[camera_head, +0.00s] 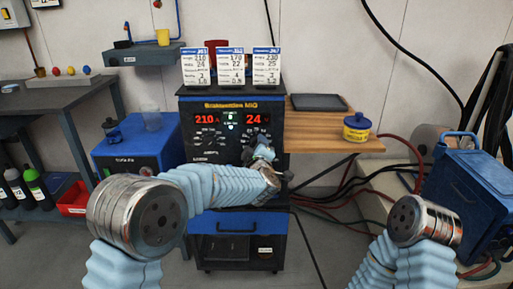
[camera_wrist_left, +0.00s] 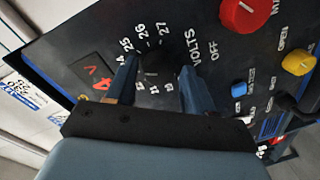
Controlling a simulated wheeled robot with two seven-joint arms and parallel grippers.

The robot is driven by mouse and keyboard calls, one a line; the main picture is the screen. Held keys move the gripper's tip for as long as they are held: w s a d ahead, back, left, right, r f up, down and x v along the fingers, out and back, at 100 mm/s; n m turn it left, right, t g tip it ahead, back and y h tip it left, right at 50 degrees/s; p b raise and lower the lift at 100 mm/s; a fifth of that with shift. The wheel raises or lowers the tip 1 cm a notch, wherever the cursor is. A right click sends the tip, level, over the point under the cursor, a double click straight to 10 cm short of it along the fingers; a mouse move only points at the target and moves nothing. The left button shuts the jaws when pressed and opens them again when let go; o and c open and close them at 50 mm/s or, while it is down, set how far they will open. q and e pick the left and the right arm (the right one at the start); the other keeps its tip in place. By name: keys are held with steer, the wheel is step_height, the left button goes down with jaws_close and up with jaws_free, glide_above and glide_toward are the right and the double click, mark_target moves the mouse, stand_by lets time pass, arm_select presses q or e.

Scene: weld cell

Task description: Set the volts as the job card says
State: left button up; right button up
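The welding machine (camera_head: 187,150) shows a red 210 A display (camera_head: 207,119) and a red 24 display (camera_head: 257,119). My left gripper (camera_head: 262,152) is at the volts dial under the 24, hiding most of it. In the left wrist view my left gripper's fingers (camera_wrist_left: 158,78) stand apart on either side of the dark volts knob (camera_wrist_left: 152,66), with gaps showing. Dial numbers including 25, 26 and 27 surround the knob. Three job cards stand on top: left card (camera_head: 194,68) 210 and 24, middle card (camera_head: 230,68) 170 and 22, right card (camera_head: 266,68) 230 and 25. My right gripper is out of view.
In the left wrist view a red knob (camera_wrist_left: 243,12), a blue knob (camera_wrist_left: 239,90) and a yellow knob (camera_wrist_left: 298,62) sit near the gripper. A wooden shelf (camera_head: 310,138) with a yellow tub (camera_head: 357,127) is right of the machine. A blue box (camera_head: 130,150) stands left.

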arm_select(q)
steer(key=shift+o, duration=0.6)
steer(key=shift+r, duration=0.1)
steer(key=s+r+b, duration=0.1)
steer(key=s+b, duration=0.1)
steer(key=s, duration=1.1)
steer(key=shift+s+d, duration=0.3)
steer(key=shift+s, duration=0.05)
